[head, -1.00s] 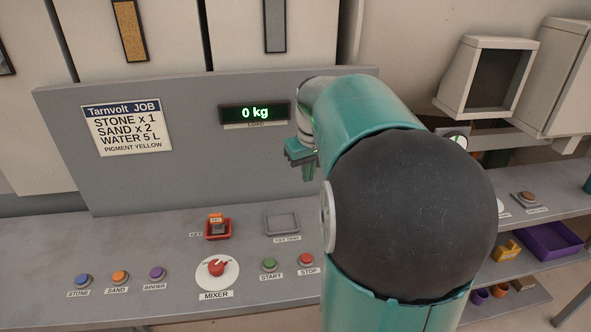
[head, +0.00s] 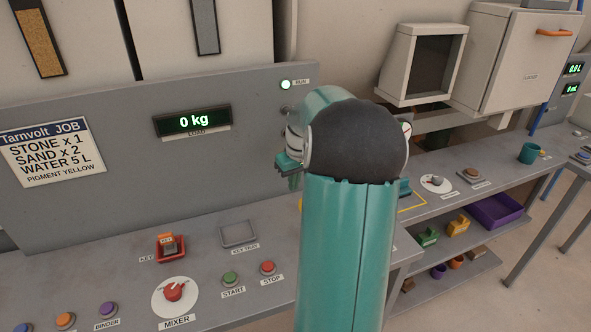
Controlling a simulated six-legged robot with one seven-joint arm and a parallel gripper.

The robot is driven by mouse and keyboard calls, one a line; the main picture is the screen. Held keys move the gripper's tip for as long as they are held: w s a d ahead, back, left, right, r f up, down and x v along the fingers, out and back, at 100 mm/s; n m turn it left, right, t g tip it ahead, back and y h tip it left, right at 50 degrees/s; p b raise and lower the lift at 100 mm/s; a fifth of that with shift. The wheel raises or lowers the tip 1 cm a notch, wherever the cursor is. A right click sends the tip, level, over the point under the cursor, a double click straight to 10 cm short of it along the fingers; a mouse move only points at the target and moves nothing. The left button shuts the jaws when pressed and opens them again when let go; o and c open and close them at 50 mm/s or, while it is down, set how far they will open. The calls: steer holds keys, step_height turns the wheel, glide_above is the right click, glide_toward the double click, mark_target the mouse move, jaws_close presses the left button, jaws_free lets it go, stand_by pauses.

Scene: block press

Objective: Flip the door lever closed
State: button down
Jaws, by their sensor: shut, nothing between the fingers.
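A small grey lever on a round white plate (head: 437,183) sits on the bench at the right; its label is too small to read, so I cannot tell for sure that it is the door lever. A white cabinet (head: 510,65) with an orange handle (head: 553,32) stands behind it. My gripper (head: 290,170) is shut and empty, in front of the grey panel, well left of the lever and above the bench. My own arm partly hides it.
A red mixer knob (head: 174,291), a green start button (head: 230,279) and a red stop button (head: 267,268) lie on the left bench. A brown button (head: 471,174) is right of the lever. A teal cup (head: 528,153) stands farther right. A purple tray (head: 494,211) is below.

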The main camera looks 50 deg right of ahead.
steer(key=s, duration=0.1)
steer(key=s+a+f, duration=0.1)
steer(key=s, duration=0.1)
steer(key=shift+s+a+f, duration=0.1)
steer(key=shift+f, duration=0.1)
steer(key=shift+s, duration=0.1)
stand_by(0.4)
